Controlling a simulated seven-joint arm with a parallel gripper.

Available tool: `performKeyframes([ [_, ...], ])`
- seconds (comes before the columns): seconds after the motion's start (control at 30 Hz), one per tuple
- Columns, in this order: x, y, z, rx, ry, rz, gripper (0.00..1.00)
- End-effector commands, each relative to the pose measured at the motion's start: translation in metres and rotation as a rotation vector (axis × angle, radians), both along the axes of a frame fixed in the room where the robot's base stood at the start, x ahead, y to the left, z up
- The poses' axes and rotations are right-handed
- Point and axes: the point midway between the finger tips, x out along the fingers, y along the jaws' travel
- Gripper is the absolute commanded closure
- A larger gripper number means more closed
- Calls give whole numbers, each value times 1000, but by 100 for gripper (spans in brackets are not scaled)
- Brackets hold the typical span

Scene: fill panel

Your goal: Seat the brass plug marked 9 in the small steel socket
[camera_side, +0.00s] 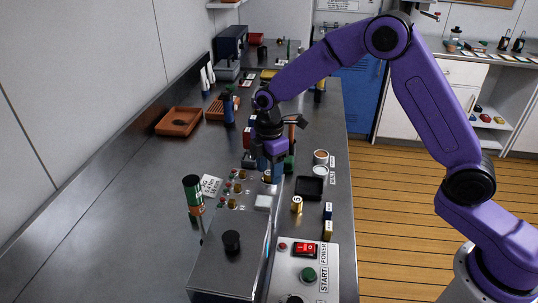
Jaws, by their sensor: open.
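A brass plug (297,204) with a dark mark on its side, a 9 or a 6, stands upright on the steel bench to the right of the sloped steel panel (229,268). My gripper (272,170) points down over the far end of the panel, behind and to the left of this plug and apart from it. The jaws are open, and their tips are small and partly hidden among the things around them. Several small brass fittings (234,203) sit along the panel's far part. I cannot tell which of these, if any, is the small steel socket.
A black tray (309,187) lies behind the plug, with two round containers (321,157) beyond. Small dark blocks (328,212) stand to its right. A control box (306,272) with a red switch is in front. The left bench is mostly clear.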

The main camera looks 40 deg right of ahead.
Motion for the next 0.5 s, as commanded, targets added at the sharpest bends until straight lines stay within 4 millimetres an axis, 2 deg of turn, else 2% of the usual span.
performKeyframes([
  [0.17, 1, 0, 26, 3, -6, -1, 46],
  [0.5, 1, 0, 92, 2, -5, 0, 46],
])
